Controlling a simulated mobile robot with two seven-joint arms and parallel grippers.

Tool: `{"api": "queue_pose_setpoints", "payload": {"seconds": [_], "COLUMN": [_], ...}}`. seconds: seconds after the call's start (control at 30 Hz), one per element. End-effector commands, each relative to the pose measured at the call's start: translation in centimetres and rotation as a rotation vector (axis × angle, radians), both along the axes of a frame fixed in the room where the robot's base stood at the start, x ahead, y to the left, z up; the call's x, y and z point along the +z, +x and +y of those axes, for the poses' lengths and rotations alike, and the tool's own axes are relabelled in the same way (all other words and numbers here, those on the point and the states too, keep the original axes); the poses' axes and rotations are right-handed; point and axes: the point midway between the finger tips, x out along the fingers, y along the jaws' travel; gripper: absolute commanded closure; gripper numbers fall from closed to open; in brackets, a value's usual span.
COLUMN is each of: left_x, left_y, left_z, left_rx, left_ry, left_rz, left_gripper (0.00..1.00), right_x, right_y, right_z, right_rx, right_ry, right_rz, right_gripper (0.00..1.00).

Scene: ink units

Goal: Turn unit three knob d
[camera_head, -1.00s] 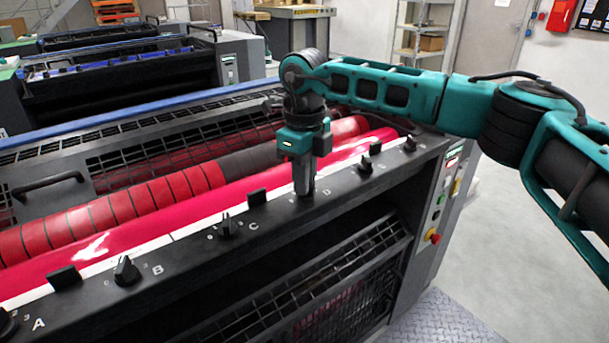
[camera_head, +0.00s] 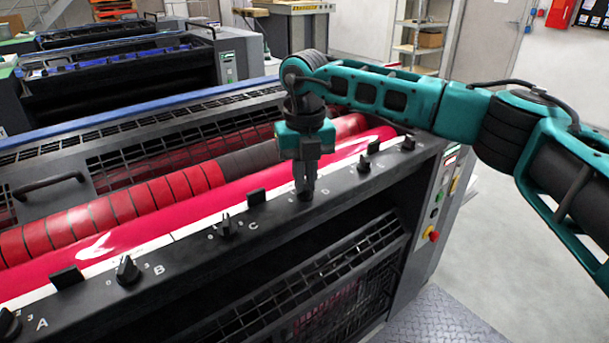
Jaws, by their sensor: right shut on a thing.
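The ink unit (camera_head: 200,255) in front of me has a dark rail with a row of black knobs, each beside a white letter. My right gripper (camera_head: 305,189) points straight down at the rail just left of the letter D. It is shut on knob D (camera_head: 305,197), which its fingers hide almost wholly, so I cannot read the knob's setting. Knob C (camera_head: 226,226) stands free to the left, and another knob (camera_head: 364,163) stands free to the right. My left gripper is not in view.
Knob B (camera_head: 127,270) and knob A (camera_head: 8,322) sit further left on the rail. Small black blocks (camera_head: 256,196) stand along its back edge, before the red ink roller (camera_head: 110,210). A side panel with buttons (camera_head: 433,236) closes the right end. Other units stand behind.

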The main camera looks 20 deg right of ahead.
Motion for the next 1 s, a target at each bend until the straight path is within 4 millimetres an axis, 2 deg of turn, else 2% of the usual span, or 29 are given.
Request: {"api": "queue_pose_setpoints", "payload": {"seconds": [0.6,0.63,0.8,0.9,1.0], "left_x": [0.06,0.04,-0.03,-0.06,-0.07], "left_y": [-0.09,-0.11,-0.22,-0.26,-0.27], "left_z": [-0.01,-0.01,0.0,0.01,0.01], "left_rx": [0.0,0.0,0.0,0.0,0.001], "left_ry": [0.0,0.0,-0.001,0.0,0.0], "left_rz": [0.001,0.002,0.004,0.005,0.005], "left_gripper": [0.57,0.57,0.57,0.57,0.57], "right_x": [0.18,0.18,0.12,0.09,0.06], "right_y": [0.09,0.09,0.06,0.05,0.03], "right_z": [-0.03,-0.03,-0.04,-0.04,-0.03], "right_rx": [-0.044,-0.044,-0.043,-0.043,-0.042], "right_ry": [0.002,0.002,0.001,0.001,0.001], "right_rz": [-0.004,-0.004,-0.003,-0.002,-0.001], "right_gripper": [1.0,0.86,0.7,0.63,0.63]}}
